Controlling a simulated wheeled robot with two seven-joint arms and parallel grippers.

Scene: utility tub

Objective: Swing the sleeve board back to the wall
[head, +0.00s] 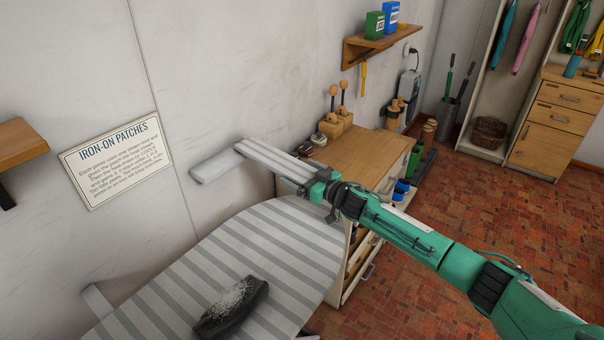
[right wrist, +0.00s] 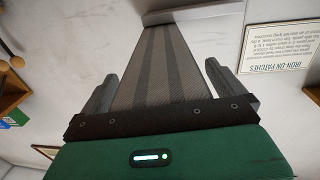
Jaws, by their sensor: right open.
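The sleeve board (head: 265,157) is a narrow, grey-striped board standing out from the pale wall. Its far end meets a light wall mount (head: 218,164). My right gripper (head: 320,184) is at the board's near end in the head view. In the right wrist view, the striped sleeve board (right wrist: 165,62) runs away from my right gripper (right wrist: 160,88) toward a pale bar at the wall. The two fingers are spread, one to each side of the board; I cannot tell if either touches it. My left gripper is out of view.
A larger striped ironing board (head: 265,240) lies below, with a dark, white-speckled object (head: 232,307) on it. A wooden cabinet (head: 365,155) stands behind my right arm. A sign (head: 115,160) and a shelf (head: 385,40) are on the wall. The brick floor at right is largely clear.

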